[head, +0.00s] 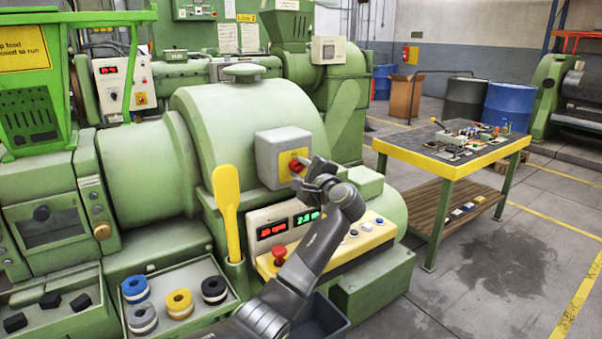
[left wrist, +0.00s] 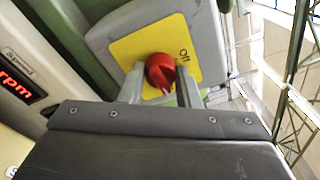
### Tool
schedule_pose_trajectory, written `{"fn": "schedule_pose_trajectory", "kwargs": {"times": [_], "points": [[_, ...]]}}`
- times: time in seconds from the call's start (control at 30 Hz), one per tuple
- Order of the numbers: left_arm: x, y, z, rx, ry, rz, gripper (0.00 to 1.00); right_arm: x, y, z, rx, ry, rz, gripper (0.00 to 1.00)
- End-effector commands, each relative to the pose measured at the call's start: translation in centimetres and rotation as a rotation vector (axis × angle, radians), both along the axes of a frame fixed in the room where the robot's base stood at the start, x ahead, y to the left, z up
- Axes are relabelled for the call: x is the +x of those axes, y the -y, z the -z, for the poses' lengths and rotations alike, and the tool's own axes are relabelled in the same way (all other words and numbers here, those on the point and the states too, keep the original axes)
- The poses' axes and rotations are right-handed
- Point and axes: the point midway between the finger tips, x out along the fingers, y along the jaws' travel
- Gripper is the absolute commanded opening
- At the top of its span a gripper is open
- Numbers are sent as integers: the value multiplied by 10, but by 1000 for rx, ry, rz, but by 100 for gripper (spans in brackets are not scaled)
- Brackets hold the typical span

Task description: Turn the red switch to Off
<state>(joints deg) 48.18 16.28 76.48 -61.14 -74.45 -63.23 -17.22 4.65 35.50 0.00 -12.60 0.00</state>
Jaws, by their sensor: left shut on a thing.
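The red switch (head: 296,165) is a round knob on a yellow plate, on the face of a grey box (head: 272,150) fixed to the green extruder. In the left wrist view the red switch (left wrist: 160,72) sits on the yellow plate (left wrist: 125,50), with the word "Off" printed to its upper right. My left gripper (head: 308,172) is at the box, its two fingers on either side of the knob and shut on it. In the left wrist view the fingers (left wrist: 160,86) straddle the knob. My right gripper is not in view.
Below the box is a control panel with red and green displays (head: 285,222) and a red stop button (head: 279,252). A yellow paddle (head: 228,200) stands left of it. A tray with tape rolls (head: 180,300) is in front. A tool table (head: 455,150) stands at right, beyond open floor.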

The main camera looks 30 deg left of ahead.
Motion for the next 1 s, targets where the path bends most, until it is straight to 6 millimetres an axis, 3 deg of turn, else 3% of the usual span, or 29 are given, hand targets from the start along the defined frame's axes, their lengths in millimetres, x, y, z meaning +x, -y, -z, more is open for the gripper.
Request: {"fn": "schedule_pose_trajectory", "kwargs": {"times": [0.7, 1.0], "points": [[1, 0, 8, -247, 592, -1, 7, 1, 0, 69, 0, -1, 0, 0], [1, 1, 8, -354, 855, -1, 7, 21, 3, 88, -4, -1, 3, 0]]}}
